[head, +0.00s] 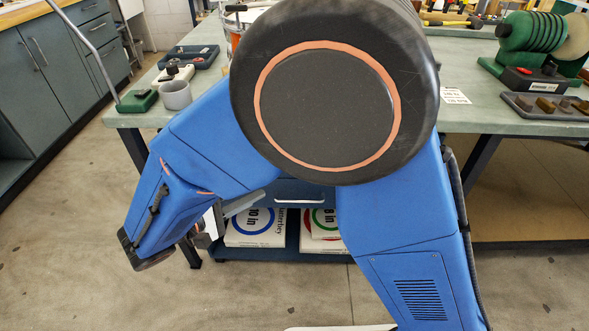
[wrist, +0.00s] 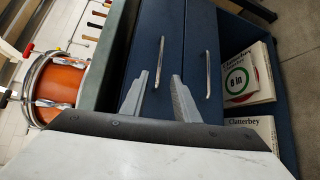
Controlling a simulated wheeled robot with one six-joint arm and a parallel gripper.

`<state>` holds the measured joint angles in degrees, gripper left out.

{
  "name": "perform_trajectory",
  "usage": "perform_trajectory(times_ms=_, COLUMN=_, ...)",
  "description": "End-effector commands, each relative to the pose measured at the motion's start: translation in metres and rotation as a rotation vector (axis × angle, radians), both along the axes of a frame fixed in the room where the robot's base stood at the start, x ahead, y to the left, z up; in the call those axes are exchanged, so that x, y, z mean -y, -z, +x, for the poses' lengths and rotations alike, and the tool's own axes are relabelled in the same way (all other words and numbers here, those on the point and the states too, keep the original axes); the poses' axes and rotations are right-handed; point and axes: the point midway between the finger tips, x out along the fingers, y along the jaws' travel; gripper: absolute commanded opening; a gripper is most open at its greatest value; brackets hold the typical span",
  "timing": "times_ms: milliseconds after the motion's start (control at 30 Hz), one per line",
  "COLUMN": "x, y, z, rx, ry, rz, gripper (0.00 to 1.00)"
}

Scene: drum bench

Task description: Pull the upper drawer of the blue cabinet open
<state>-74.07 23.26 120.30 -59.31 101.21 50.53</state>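In the wrist view, which is turned sideways, the blue cabinet (wrist: 240,30) fills the middle under the bench top. Its upper drawer (wrist: 150,30) is the left of two fronts, with a silver bar handle (wrist: 158,65). The lower drawer (wrist: 199,40) is to its right with its own handle (wrist: 208,74). Both drawers look shut. My gripper (wrist: 159,95) is open, its grey fingers apart and empty. The upper handle shows ahead of the gap between the fingertips; I see no contact. In the head view my arm hides most of the cabinet (head: 300,188).
White printed boxes (head: 255,228) stand in the open shelf below the drawers. An orange drum (wrist: 62,78) sits on the bench. The floor at left is clear.

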Motion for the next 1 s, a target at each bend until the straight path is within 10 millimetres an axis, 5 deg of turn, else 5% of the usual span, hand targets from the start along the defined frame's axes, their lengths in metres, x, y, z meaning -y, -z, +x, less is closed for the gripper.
perform_trajectory(times_ms=600, x=0.080, y=0.015, z=0.072, rx=-0.001, ry=0.003, rz=0.001, gripper=0.28)
perform_trajectory(times_ms=1000, x=0.100, y=0.019, z=0.091, rx=-0.001, ry=0.001, rz=0.001, gripper=0.28)
